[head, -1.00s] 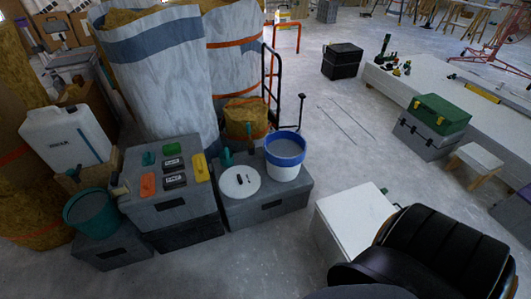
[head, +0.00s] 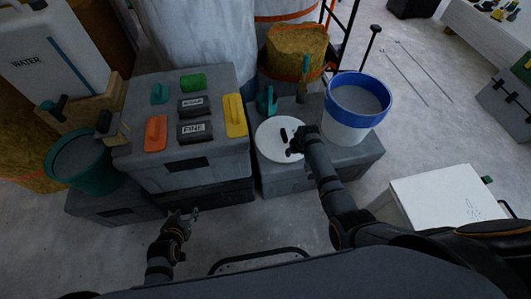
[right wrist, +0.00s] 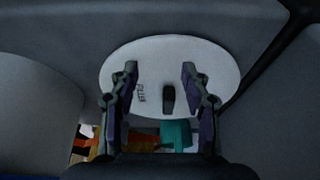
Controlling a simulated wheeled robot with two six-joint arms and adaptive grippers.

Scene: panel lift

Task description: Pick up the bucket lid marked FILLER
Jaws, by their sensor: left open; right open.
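The white round bucket lid (head: 277,140) lies flat on a grey box, left of the white bucket with a blue rim (head: 355,108). In the right wrist view the lid (right wrist: 150,62) shows small dark lettering that looks like FILLER and a dark handle (right wrist: 168,98). My right gripper (head: 297,142) is above the lid's right part and hides some of it. In the right wrist view its open fingers (right wrist: 160,85) frame the handle, with nothing held between them. My left gripper (head: 185,216) is open and empty, low in front of the left grey box.
A grey toolbox (head: 217,161) carries orange, yellow, green and dark items. A teal bucket (head: 80,160) stands left, below the WATER canister (head: 50,55). A teal tool (head: 266,101) is just behind the lid. A white box (head: 445,200) stands right; floor is clear between.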

